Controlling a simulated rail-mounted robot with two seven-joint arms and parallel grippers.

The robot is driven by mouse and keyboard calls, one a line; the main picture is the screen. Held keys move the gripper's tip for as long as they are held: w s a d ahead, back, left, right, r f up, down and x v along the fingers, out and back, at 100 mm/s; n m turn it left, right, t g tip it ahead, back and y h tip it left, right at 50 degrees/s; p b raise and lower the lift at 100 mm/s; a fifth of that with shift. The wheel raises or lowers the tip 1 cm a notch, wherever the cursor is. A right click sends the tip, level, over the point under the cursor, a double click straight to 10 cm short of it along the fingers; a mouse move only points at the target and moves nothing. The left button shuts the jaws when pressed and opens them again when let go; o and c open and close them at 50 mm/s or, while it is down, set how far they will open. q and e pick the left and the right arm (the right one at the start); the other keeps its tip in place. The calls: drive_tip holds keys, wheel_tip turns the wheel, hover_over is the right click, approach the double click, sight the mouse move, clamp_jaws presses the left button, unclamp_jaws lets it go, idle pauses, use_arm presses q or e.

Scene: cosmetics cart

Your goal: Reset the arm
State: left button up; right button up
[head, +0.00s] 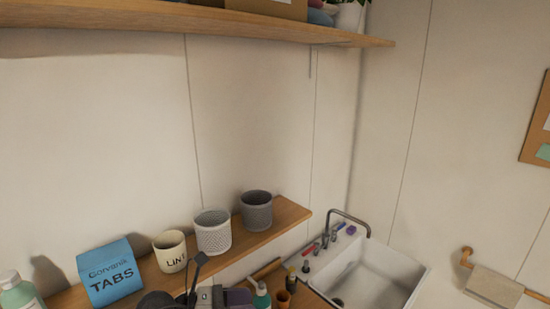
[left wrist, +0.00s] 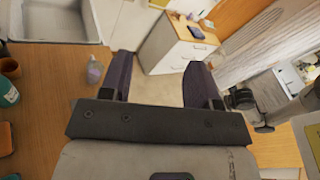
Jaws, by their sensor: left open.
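My left gripper (left wrist: 156,82) shows in the left wrist view with its two dark fingers spread apart. Nothing is between the fingers; the floor shows through the gap. In the head view, dark and grey parts at the bottom centre look like my left arm, but its fingers cannot be made out there. My right gripper cannot be made out in either view.
In the head view, a wooden shelf (head: 262,239) holds a blue tabs box (head: 110,272), a cream cup (head: 170,251) and two textured pots. A white sink (head: 384,276) is at right. In the left wrist view, a white cabinet (left wrist: 178,50) stands beyond the fingers.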

use_arm(q)
drive_tip(key=s+d+f+n+t+h, duration=0.1)
drive_tip(key=s+d+n+t+h, duration=0.15)
drive_tip(key=n+t, duration=0.35)
drive_tip(key=s+a+f+n+y, duration=0.7)
drive_tip(key=s+f+n+y, duration=0.3)
drive_tip(key=n, duration=0.7)
drive_tip(key=s+a+f+n+y, duration=0.75)
drive_tip(key=f+n, duration=0.55)
drive_tip(key=n, duration=0.4)
drive_tip(key=s+a+f+n+g, duration=0.1)
drive_tip(key=s+f+n+g, duration=0.1)
drive_tip(key=s, duration=0.5)
drive_tip(key=s+a+f+n+g+y, duration=0.1)
drive_tip(key=s+f+n+g, duration=0.1)
drive_tip(key=s, duration=0.5)
drive_tip(key=shift+s+a+f+n+g, duration=0.25)
drive_tip(key=shift+f+g, duration=0.2)
drive_tip(key=shift+g, duration=0.35)
